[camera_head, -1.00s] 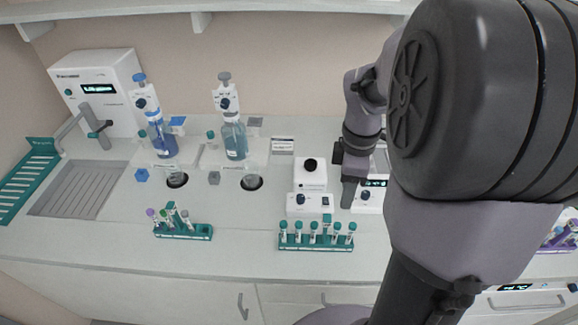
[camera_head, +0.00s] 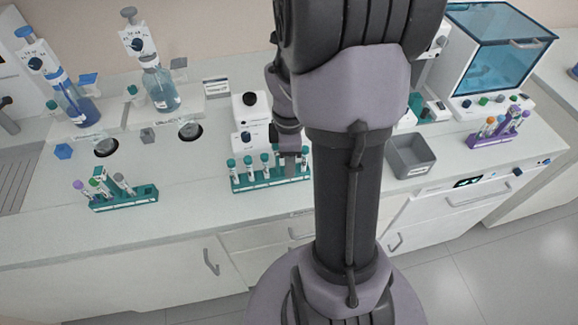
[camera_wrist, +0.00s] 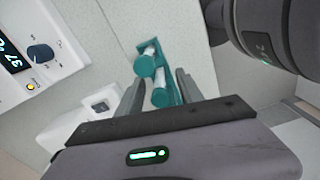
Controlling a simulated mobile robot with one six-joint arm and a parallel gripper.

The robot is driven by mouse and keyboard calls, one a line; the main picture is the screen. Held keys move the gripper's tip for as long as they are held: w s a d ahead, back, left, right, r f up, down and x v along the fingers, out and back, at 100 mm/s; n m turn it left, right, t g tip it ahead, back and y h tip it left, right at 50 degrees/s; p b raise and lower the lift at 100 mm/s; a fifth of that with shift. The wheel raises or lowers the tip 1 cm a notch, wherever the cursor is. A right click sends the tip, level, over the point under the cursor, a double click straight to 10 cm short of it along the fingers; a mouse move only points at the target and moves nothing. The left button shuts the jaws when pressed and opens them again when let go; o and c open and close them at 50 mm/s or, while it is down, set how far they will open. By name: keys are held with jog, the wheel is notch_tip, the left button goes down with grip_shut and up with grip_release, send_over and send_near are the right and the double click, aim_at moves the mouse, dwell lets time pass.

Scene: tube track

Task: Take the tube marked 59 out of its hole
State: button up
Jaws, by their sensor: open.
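A teal rack (camera_head: 262,185) holds a row of several tubes with teal caps (camera_head: 248,161). No number can be read on any tube, so I cannot tell which one is 59. My gripper (camera_head: 291,150) is at the right end of this rack, partly hidden behind my arm. In the wrist view my gripper (camera_wrist: 158,78) is open, with its fingers on either side of the end of the teal rack (camera_wrist: 172,88). Two teal-capped tubes (camera_wrist: 145,66) show between and just beyond the fingertips. Nothing is visibly gripped.
Another teal rack (camera_head: 122,200) with several mixed tubes stands at the left, and a purple rack (camera_head: 490,138) at the right. A grey bin (camera_head: 411,158) lies right of my arm. A white device (camera_head: 250,120) stands behind the middle rack. Free counter lies between the teal racks.

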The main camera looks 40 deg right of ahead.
jog(key=shift+r, duration=0.1)
grip_shut()
notch_tip(320, 180, up, 18)
jog(key=p, duration=0.7)
